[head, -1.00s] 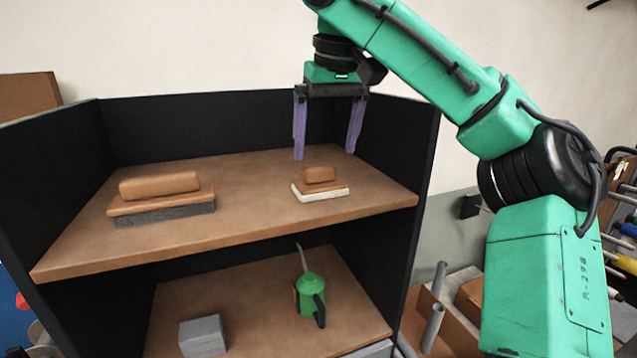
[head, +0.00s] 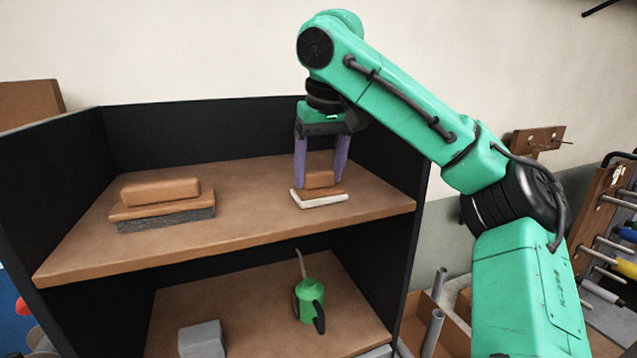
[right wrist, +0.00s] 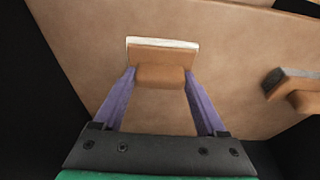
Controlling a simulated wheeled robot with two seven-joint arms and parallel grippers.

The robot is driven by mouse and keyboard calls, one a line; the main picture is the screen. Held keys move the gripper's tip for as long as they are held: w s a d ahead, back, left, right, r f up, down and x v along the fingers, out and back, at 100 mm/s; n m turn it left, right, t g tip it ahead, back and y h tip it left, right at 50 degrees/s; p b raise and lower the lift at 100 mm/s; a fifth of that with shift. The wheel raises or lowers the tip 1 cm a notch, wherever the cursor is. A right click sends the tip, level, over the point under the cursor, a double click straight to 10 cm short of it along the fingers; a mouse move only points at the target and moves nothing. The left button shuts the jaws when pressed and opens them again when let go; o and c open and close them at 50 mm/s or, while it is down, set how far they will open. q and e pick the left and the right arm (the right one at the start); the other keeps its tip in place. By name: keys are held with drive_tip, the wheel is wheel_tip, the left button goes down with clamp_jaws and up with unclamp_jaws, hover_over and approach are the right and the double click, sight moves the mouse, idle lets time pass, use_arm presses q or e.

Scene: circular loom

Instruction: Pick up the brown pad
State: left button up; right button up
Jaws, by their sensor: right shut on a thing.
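The brown pad (head: 322,192) is the small one on the right of the upper shelf, with a block handle, a flat brown board and a white underside. It lies flat on the shelf. My right gripper (head: 319,181) points down over it, its two purple fingers shut on the handle from both sides. In the right wrist view, the pad (right wrist: 161,54) shows with its handle between the fingertips (right wrist: 160,74). My left gripper is not in view.
A larger brown block with a grey underside (head: 165,216) lies on the left of the upper shelf (head: 250,222). Black walls (head: 200,130) enclose the shelf. Below stand a green oil can (head: 311,297) and a grey block (head: 201,340). The shelf between the two pads is clear.

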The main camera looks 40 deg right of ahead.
sight(319, 171)
drive_tip(key=shift+r, duration=0.15)
wheel_tip(319, 171, up, 10)
drive_tip(key=shift+a+f, duration=0.15)
drive_tip(key=shift+f, duration=0.05)
